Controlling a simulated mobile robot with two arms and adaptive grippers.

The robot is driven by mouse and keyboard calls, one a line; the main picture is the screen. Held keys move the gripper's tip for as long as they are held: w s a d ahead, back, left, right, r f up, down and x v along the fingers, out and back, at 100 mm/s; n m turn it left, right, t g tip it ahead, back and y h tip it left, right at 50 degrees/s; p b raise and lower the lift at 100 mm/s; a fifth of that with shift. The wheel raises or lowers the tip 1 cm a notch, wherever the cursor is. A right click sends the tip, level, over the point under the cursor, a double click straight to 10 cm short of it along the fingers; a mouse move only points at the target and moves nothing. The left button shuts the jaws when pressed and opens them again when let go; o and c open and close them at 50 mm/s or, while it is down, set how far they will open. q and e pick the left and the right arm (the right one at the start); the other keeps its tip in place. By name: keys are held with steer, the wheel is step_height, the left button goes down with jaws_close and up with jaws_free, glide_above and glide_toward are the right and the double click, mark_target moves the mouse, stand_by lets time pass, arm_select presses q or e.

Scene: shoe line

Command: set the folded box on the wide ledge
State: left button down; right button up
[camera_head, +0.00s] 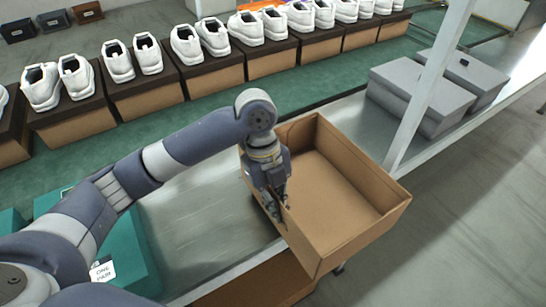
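The folded box (338,228) is an open brown cardboard tray, right of centre in the head view. It sits at or just above the front edge of the wide metal ledge (200,232), its right part reaching out past that edge. Whether its underside touches the ledge is hidden. My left gripper (275,203) points down at the box's left wall, with fingers on both sides of it, and appears shut on that wall. My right gripper is not in view.
A teal box (130,250) with a label stands on the ledge at lower left. Grey lidded boxes (415,95) lie at upper right behind a pale post (430,85). White shoes on brown boxes (145,97) line the green belt (190,112). Bare ledge lies between the teal and brown boxes.

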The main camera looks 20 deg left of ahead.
arm_select(q)
steer(key=shift+w+a+f+p, duration=0.4)
steer(key=shift+w+a+f, duration=0.3)
steer(key=shift+w+a, duration=1.15)
steer(key=shift+w+a+f+p, duration=0.45)
steer(key=shift+w+a+f, duration=0.4)
steer(key=shift+a, duration=1.9)
steer(key=shift+w+a+f+p, duration=0.5)
steer(key=shift+w+a, duration=0.9)
steer(key=shift+a, duration=0.9)
steer(key=shift+f, duration=0.3)
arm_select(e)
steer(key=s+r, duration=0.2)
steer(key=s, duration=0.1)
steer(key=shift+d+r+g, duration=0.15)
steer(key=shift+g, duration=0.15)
arm_select(q)
steer(key=shift+f, duration=0.1)
steer(key=c, duration=1.8)
jaws_free()
